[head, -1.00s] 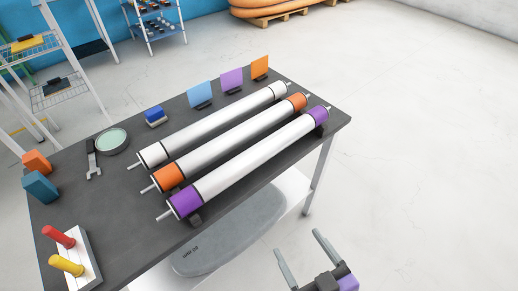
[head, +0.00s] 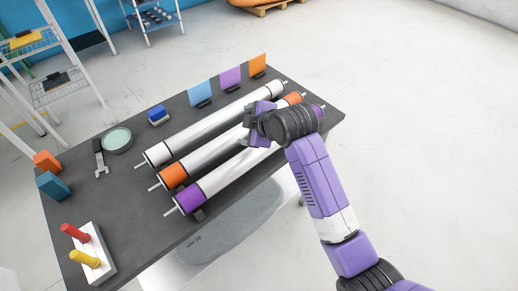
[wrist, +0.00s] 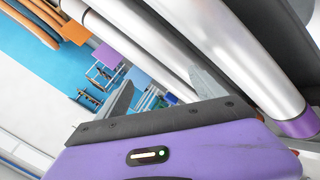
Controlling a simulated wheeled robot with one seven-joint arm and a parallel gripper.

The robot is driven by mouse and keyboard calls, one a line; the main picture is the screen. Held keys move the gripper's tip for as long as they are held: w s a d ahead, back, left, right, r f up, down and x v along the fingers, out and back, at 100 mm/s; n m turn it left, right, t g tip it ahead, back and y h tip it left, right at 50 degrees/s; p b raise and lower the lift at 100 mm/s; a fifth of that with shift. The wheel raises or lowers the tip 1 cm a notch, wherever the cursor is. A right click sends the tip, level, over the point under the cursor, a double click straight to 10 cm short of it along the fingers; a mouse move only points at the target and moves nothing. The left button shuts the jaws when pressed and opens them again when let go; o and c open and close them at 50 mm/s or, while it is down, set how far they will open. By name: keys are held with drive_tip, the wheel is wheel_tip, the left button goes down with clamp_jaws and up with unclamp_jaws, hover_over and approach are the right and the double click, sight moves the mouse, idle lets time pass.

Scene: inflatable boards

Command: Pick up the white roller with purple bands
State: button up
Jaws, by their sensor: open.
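The white roller with purple bands (head: 222,175) is the nearest of three rollers lying side by side on the dark table. Its near purple band (head: 190,197) shows clearly; my arm covers part of its far half. In the wrist view the roller (wrist: 240,60) runs diagonally at upper right, with a purple band (wrist: 298,124) at its lower end. My gripper (head: 258,122) is over the far half of the rollers, its fingertips mostly hidden. In the wrist view its two grey fingers (wrist: 164,92) are apart, the right one close to the roller; I cannot tell whether they touch.
The orange-banded roller (head: 210,148) and a plain white roller (head: 205,125) lie behind. Upright blue (head: 201,91), purple (head: 230,80) and orange (head: 257,66) cards stand at the back edge. A tray with red and yellow handles (head: 88,256) is at the near left corner.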

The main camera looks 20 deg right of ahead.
drive_tip(key=d+n+g, duration=0.1)
drive_tip(key=n+g, duration=0.6)
drive_tip(key=n, duration=0.1)
hover_over(259, 151)
drive_tip(key=d, duration=0.1)
drive_tip(key=shift+s+d+f+h+p, duration=0.2)
drive_tip(key=shift+s+f+h+p, duration=0.15)
drive_tip(key=shift+f, duration=0.25)
drive_tip(key=shift+s+f, duration=0.2)
drive_tip(key=shift+f, duration=0.05)
drive_tip(key=x, duration=0.3)
drive_tip(key=p+x, duration=0.1)
drive_tip(key=x, duration=0.3)
drive_tip(key=shift+w+a+f, duration=0.1)
drive_tip(key=shift+w+a, duration=0.15)
drive_tip(key=shift+c, duration=0.2)
clamp_jaws()
